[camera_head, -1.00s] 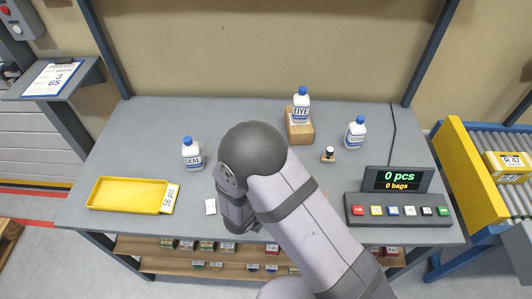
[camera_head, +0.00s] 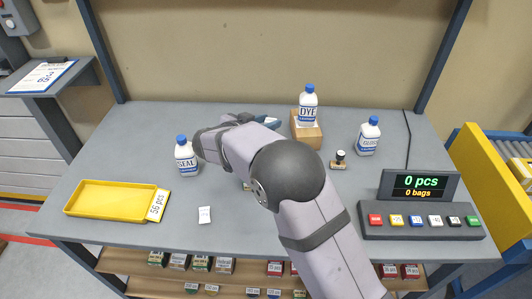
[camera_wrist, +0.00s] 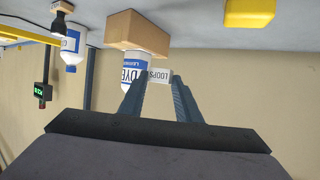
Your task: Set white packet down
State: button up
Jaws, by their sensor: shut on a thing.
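A small white packet lettered LOOPS (camera_wrist: 159,76) is between the fingertips of my gripper (camera_wrist: 156,82) in the wrist view, which looks upside down. It overlaps the DYE bottle (camera_wrist: 133,72) behind it; I cannot tell whether they touch. In the head view my gripper (camera_head: 267,122) is mostly hidden by my arm, with bluish fingers reaching toward the wooden block (camera_head: 307,133) that bears the DYE bottle (camera_head: 308,104). The packet cannot be made out there. A small white printed piece (camera_head: 204,215) lies on the table (camera_head: 130,150) front left.
The SEAL bottle (camera_head: 186,158) stands close left of my arm. The GLUE bottle (camera_head: 368,136) and a stamp (camera_head: 339,160) stand right of the block. A yellow tray (camera_head: 112,199) is at left, a button panel with display (camera_head: 419,187) at right. The back left table is clear.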

jog(key=shift+w+a+f+n+t+y, duration=0.1)
jog(key=shift+a+f+n+t+y, duration=0.15)
jog(key=shift+n+y, duration=0.25)
jog(key=shift+a+f+n+t+y, duration=0.15)
jog(key=shift+a+n+t+y, duration=0.15)
jog(key=shift+n+y, duration=0.15)
jog(key=shift+f, duration=5)
jog(key=shift+f+b, duration=0.2)
jog(key=shift+b, duration=0.1)
jog(key=o, duration=1)
jog(key=shift+r, duration=0.1)
